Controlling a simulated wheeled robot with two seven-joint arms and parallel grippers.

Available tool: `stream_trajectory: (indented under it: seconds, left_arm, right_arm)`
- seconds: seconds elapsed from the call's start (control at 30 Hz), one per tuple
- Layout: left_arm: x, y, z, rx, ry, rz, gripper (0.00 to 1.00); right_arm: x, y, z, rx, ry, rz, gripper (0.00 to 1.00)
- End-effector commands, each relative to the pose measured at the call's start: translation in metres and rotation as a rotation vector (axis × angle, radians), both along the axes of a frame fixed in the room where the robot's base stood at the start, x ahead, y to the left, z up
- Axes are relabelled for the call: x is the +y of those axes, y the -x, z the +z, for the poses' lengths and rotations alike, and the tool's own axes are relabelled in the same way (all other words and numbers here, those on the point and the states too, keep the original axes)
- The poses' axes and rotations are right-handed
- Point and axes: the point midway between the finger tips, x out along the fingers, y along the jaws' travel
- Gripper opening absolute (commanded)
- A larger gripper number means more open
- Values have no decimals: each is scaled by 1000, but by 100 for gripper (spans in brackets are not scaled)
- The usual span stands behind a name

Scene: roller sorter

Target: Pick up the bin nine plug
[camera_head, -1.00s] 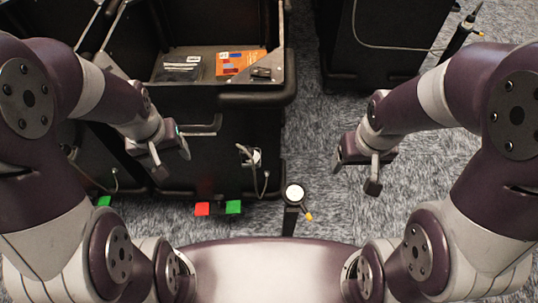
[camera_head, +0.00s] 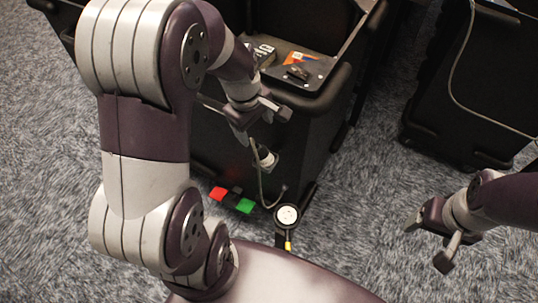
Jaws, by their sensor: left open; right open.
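A pale plug (camera_head: 266,159) with a grey cable sits at the front face of a black bin (camera_head: 317,135), in the middle of the head view. The cable hangs from it down to the bin's lower edge. I cannot read any bin number. My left gripper (camera_head: 262,122) is open, just above the plug in the picture, with its fingers spread. I cannot tell how far apart they are in depth. My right gripper (camera_head: 428,242) is open and empty over the carpet at the right, well away from the plug.
A red pedal (camera_head: 217,193) and a green pedal (camera_head: 245,206) lie at the bin's foot. A round white-topped device (camera_head: 287,215) stands beside them. Packets (camera_head: 303,59) lie in the bin's top. Another black bin (camera_head: 470,100) stands at the right. Carpet between the bins is clear.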

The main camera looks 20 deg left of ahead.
Motion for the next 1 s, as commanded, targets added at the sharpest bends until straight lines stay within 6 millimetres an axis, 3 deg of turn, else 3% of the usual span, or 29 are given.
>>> stream_trajectory:
  seconds: [0.1,0.33,0.57,0.8,1.0]
  left_arm:
    - [-1,0,-8,4,5,22,73]
    - [-3,-8,-60,6,5,24,73]
    - [-4,-12,-82,3,5,24,73]
    - [-6,-16,-125,3,4,23,73]
    - [-7,-17,-126,1,4,23,73]
  right_arm:
    - [0,0,-3,0,0,0,78]
    - [0,0,-20,0,0,0,78]
    - [0,0,-27,0,0,0,78]
    - [0,0,-45,0,0,0,78]
    - [0,0,-43,0,0,0,78]
